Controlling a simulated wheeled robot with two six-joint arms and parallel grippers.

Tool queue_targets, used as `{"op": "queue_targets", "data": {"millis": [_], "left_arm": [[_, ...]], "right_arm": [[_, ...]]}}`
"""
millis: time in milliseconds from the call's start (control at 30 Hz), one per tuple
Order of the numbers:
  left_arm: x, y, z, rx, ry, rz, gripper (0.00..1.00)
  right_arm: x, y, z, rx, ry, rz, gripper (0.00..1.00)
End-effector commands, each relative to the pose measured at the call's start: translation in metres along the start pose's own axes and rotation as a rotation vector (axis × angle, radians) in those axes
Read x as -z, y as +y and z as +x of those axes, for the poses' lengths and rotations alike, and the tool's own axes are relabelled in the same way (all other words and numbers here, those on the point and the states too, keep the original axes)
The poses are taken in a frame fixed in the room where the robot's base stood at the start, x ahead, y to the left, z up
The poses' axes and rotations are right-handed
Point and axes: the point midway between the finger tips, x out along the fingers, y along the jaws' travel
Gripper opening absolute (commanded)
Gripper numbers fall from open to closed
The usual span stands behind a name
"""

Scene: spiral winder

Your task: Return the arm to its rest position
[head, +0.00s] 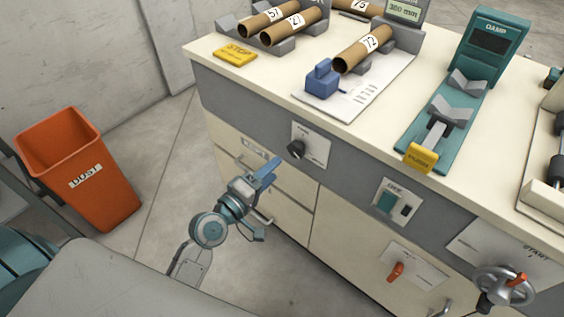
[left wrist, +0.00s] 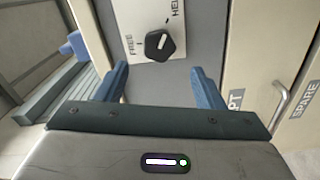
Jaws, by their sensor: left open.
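My left gripper (head: 266,178) is in front of the cabinet, below and left of a black knob. In the left wrist view its two blue fingers (left wrist: 157,88) are spread apart with nothing between them. The black knob (head: 296,149) sits on a pale plate on the grey front panel. The knob also shows in the left wrist view (left wrist: 159,45), beyond the fingertips and apart from them, with lettering like "FREE" and "HELD" on its plate. My right gripper is not in view.
Drawer handles (head: 262,215) stick out near my left gripper. An orange bin (head: 80,160) stands on the floor at left. Floor between them is clear.

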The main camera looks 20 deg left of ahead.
Motion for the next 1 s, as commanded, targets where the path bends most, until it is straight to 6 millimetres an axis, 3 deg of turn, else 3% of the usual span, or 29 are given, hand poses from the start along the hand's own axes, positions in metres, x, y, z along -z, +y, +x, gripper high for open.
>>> {"op": "queue_targets", "data": {"millis": [200, 767, 867, 1000], "left_arm": [[0.000, 0.000, -0.018, 0.000, -0.001, 0.000, 0.62], [-0.001, 0.000, -0.020, 0.002, -0.003, 0.003, 0.62], [-0.008, -0.004, -0.024, 0.033, -0.034, 0.058, 0.62], [-0.035, -0.025, -0.045, 0.180, -0.173, 0.296, 0.62]], "right_arm": [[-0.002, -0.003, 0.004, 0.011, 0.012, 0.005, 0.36], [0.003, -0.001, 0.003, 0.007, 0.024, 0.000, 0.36], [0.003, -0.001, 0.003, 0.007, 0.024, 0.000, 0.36], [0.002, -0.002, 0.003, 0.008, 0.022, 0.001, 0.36]]}}
